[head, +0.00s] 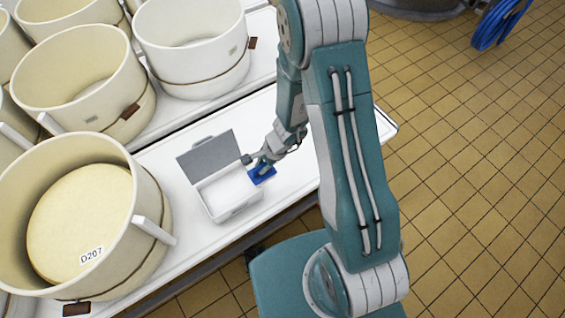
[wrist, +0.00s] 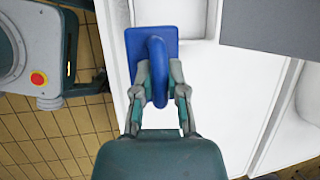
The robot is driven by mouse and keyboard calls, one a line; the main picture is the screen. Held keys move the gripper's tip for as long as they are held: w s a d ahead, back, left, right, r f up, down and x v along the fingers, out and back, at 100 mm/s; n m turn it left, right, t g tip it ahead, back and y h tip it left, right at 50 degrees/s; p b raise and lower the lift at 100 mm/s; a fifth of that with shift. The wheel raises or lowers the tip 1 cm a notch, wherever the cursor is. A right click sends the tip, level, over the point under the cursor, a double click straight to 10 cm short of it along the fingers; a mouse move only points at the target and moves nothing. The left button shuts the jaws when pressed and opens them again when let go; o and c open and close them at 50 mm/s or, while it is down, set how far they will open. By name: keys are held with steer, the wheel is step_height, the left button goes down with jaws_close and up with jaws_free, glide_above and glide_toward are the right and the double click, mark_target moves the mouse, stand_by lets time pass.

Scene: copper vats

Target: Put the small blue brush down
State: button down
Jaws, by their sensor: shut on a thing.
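The small blue brush (head: 262,175) is at the right side of an open white box on the white table. It has a flat rectangular base and a loop handle, seen from above in the wrist view (wrist: 157,60). My gripper (head: 262,162) is shut on the brush's handle; its two fingers (wrist: 157,84) sit on either side of the loop. The brush is over or on the white tabletop beside the box; I cannot tell whether its underside touches the surface.
The white box (head: 232,213) has its grey lid (head: 208,157) raised at the back. Cream round vats (head: 150,205) stand on the left and behind. The white table (head: 300,160) is bare to the right of the brush, up to its edge. Tiled floor lies beyond.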

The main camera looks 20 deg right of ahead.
steer(key=shift+w+d+f, duration=1.15)
steer(key=shift+d+f, duration=0.5)
steer(key=shift+f, duration=0.35)
steer(key=shift+w+d+f, duration=1.2)
steer(key=shift+d+f, duration=0.45)
steer(key=shift+f, duration=0.3)
steer(key=shift+w+d+f, duration=1.15)
steer(key=shift+d+f, duration=0.5)
steer(key=shift+f, duration=0.35)
steer(key=c, duration=0.7)
jaws_free()
steer(key=shift+a, duration=0.15)
